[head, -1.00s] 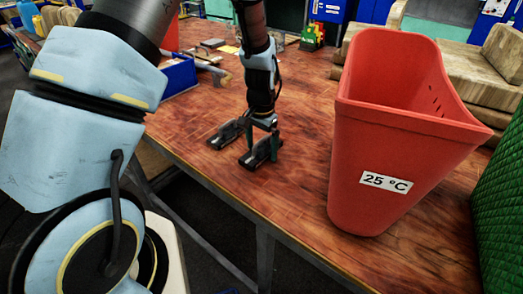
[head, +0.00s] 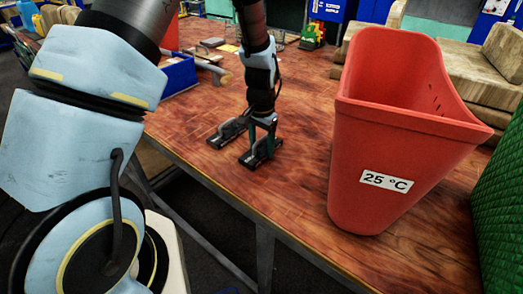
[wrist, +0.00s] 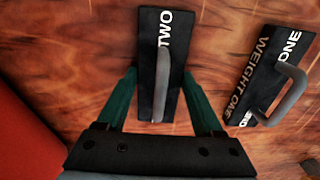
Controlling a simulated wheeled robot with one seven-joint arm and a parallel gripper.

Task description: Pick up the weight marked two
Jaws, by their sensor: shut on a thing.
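The weight marked two (wrist: 173,80) is a flat black block with a grey handle and white letters. In the wrist view it lies between the two green fingers of my gripper (wrist: 160,88), which are shut on its sides. In the head view this weight (head: 249,159) is the right one of two dark weights on the wooden table, and my gripper (head: 262,148) points down over it. It looks still down at the tabletop; I cannot tell any small gap below it. My fingers partly hide it there.
The weight marked one (wrist: 262,82) lies beside it, apart; in the head view it is the left dark weight (head: 228,134). A tall red bin (head: 390,150) marked 25 °C stands to the right. A blue bin (head: 180,77) stands behind. The table's front edge is near.

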